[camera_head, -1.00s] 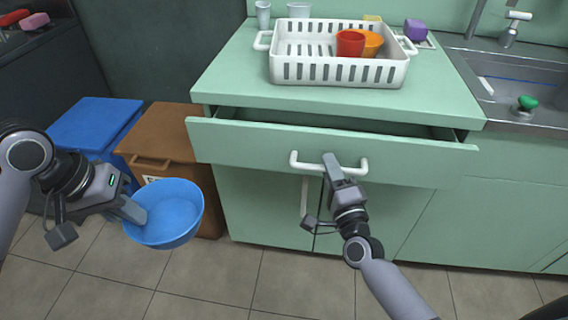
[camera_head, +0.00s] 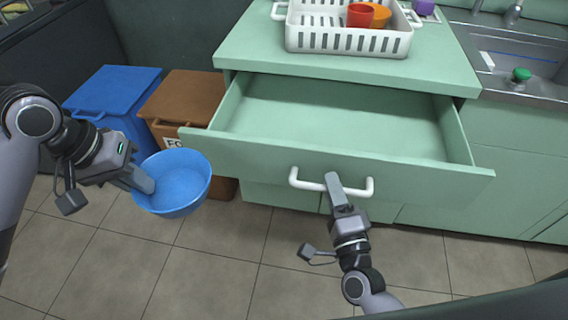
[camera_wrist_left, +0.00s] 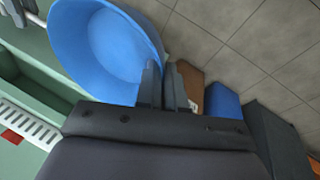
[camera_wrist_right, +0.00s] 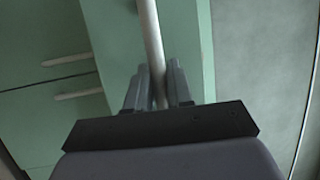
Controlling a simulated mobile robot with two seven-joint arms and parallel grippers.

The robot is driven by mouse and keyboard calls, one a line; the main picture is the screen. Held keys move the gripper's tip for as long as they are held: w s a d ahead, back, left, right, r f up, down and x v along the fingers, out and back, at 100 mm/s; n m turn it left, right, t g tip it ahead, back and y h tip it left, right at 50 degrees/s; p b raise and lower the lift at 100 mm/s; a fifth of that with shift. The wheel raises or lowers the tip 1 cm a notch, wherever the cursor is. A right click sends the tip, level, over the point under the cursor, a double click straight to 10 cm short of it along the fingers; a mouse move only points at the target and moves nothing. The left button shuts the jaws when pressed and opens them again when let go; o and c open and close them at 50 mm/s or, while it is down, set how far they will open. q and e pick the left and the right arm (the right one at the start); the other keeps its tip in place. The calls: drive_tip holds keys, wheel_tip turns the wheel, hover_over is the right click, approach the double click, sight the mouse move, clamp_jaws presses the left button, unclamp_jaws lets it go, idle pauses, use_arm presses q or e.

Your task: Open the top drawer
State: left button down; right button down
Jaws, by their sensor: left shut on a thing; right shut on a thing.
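The top drawer (camera_head: 330,120) is a green drawer under the counter, pulled well out and empty inside as far as I see. Its white bar handle (camera_head: 308,184) is on the front panel. My right gripper (camera_head: 334,180) is shut on this handle, near its middle; the handle (camera_wrist_right: 150,35) passes between the fingers (camera_wrist_right: 158,85) in the right wrist view. My left gripper (camera_head: 143,182) is shut on the rim of a blue bowl (camera_head: 182,180), held in the air left of the drawer. The bowl also shows in the left wrist view (camera_wrist_left: 100,45).
A white basket (camera_head: 345,42) with red and orange cups stands on the green counter (camera_head: 250,50). A blue bin (camera_head: 115,90) and a brown bin (camera_head: 185,95) stand left of the cabinet. A sink (camera_head: 525,60) is at right. The tiled floor in front is clear.

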use_arm(q)
drive_tip(key=shift+s+r, duration=0.15)
drive_tip(key=shift+s, duration=0.2)
use_arm(e)
drive_tip(key=shift+s+a, duration=0.2)
drive_tip(key=shift+s, duration=0.65)
drive_tip(key=c, duration=1.4)
unclamp_jaws()
